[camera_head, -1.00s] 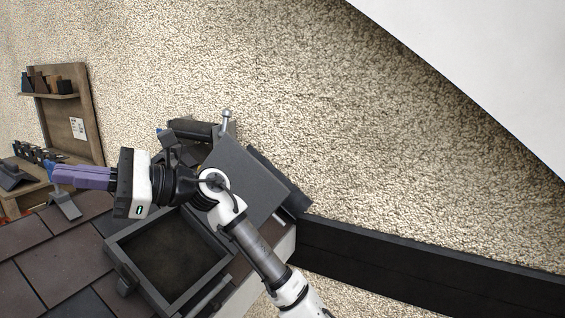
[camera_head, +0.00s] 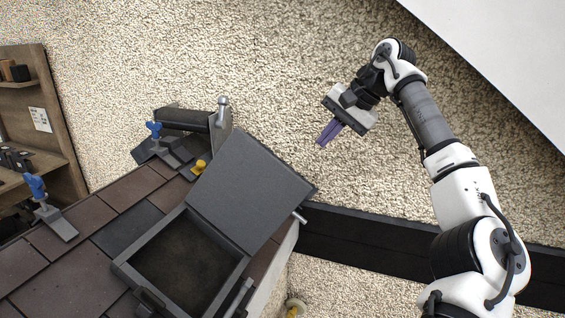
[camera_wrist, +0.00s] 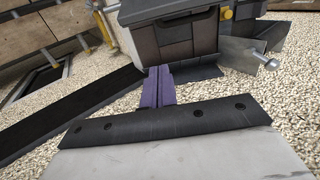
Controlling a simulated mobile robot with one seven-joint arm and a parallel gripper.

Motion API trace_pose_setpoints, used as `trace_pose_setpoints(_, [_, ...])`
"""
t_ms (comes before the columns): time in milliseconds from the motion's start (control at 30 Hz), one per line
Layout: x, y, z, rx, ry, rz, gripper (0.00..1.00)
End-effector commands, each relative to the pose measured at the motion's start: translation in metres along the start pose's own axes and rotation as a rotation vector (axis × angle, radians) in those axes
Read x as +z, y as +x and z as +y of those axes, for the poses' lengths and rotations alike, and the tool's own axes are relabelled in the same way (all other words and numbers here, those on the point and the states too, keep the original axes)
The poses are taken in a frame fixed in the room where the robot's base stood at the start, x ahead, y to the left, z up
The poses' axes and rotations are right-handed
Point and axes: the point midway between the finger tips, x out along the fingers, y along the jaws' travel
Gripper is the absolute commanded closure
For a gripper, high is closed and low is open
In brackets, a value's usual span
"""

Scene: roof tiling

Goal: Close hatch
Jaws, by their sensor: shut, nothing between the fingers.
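The hatch is a dark grey square frame (camera_head: 136,262) set in the tiled roof, with a dark opening. Its lid (camera_head: 250,192) is raised, standing up from the frame's upper right side with its flat face showing. My gripper (camera_head: 324,142) has purple fingers, shut together and empty. It hangs to the upper right of the lid, over the gravel, apart from it. In the wrist view the purple fingers (camera_wrist: 158,88) point toward the grey roof structure; whether they touch anything there I cannot tell.
Brown roof tiles (camera_head: 62,272) lie left of the hatch. Blue-knobbed brackets (camera_head: 52,220) and a metal roller piece (camera_head: 190,122) stand on or beside the roof. A wooden shelf (camera_head: 30,130) is at the far left. A dark beam (camera_head: 370,240) runs to the right. Gravel beyond is clear.

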Motion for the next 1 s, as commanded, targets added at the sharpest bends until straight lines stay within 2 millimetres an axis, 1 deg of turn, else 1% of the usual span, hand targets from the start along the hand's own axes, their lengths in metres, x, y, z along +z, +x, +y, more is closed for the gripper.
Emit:
trace_pose_setpoints(33, [-0.001,-0.003,0.003,0.006,0.002,0.004,1.00])
trace_pose_setpoints(133, [-0.002,-0.004,0.005,0.012,0.000,0.007,1.00])
trace_pose_setpoints(267, [-0.002,0.006,0.006,0.012,0.000,0.005,1.00])
trace_pose_setpoints(367, [-0.001,0.021,0.006,0.012,-0.002,0.004,1.00])
trace_pose_setpoints(700, [-0.001,0.094,0.005,0.010,-0.002,0.002,1.00])
trace_pose_setpoints(733, [0.000,0.097,0.005,0.010,-0.002,0.004,1.00])
trace_pose_setpoints(800, [0.010,0.089,0.005,0.010,-0.003,0.008,1.00])
trace_pose_setpoints(1000, [0.029,0.084,0.005,0.010,-0.002,0.007,1.00])
